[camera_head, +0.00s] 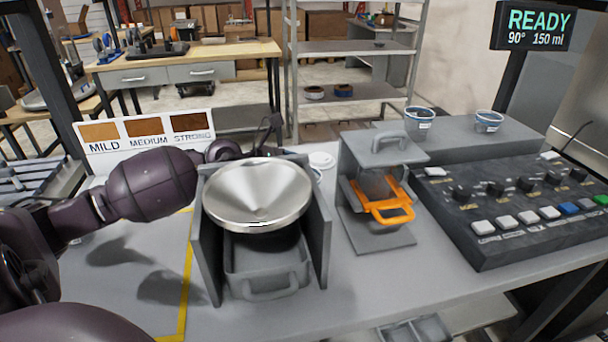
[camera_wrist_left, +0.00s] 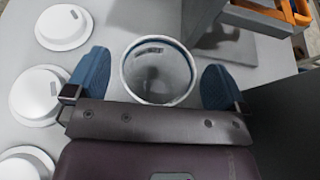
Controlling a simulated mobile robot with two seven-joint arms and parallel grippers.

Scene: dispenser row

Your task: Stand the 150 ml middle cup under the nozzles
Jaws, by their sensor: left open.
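A round cup (camera_wrist_left: 158,75) with a pale rim, a blue edge and a grey inside shows in the left wrist view, seen from above with a small label. I cannot read its size. My left gripper (camera_wrist_left: 153,78) is open, with one blue finger pad on each side of the cup. Gaps show between the pads and the cup. In the head view my left arm reaches behind the steel funnel (camera_head: 258,195), which hides the gripper. No nozzles can be made out clearly. My right gripper is not in view.
Several white lids (camera_wrist_left: 64,28) lie left of the cup. A grey stand (camera_head: 375,238) with an orange-handled holder (camera_head: 391,212) is right of the funnel. Two other cups (camera_head: 418,123) (camera_head: 488,122) stand on a grey block behind the control panel (camera_head: 520,205). The display (camera_head: 534,27) reads READY, 150 ml.

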